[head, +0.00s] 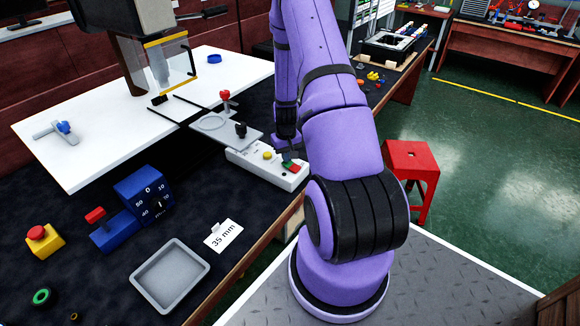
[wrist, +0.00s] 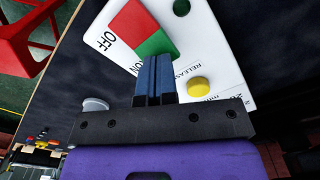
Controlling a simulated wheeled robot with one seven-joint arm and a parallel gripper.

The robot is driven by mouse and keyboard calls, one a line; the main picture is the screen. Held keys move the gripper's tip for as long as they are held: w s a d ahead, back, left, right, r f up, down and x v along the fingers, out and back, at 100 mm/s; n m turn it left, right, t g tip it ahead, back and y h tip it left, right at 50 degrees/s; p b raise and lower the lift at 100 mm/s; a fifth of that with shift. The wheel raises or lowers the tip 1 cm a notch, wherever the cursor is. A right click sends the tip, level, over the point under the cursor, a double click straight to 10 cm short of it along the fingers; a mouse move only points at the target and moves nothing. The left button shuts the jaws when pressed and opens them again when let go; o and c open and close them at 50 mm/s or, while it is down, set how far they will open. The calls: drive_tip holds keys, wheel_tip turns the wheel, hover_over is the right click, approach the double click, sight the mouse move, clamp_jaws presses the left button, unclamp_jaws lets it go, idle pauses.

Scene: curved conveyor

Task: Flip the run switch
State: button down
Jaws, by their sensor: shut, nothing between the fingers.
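The run switch is a rocker with a red half (wrist: 132,20) beside the OFF label and a green half (wrist: 157,43) beside the ON label. It sits on a white control box (wrist: 105,40). In the head view the control box (head: 245,163) stands on the dark bench, with the switch (head: 293,168) at its right end. My gripper (wrist: 157,60) is shut and empty. Its fingertips are at the edge of the green half, overlapping it in the wrist view; I cannot tell whether they touch. Which way the rocker is tilted is unclear.
A yellow button (wrist: 198,86) sits on the same box near my fingers, by the RELEASE label. In the head view a red stool (head: 408,160) stands right of the bench. A grey tray (head: 170,276) and a blue dial block (head: 143,192) lie to the left.

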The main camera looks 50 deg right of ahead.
drive_tip(key=shift+f, duration=0.55)
idle(0.4)
drive_tip(key=shift+r, duration=3.5)
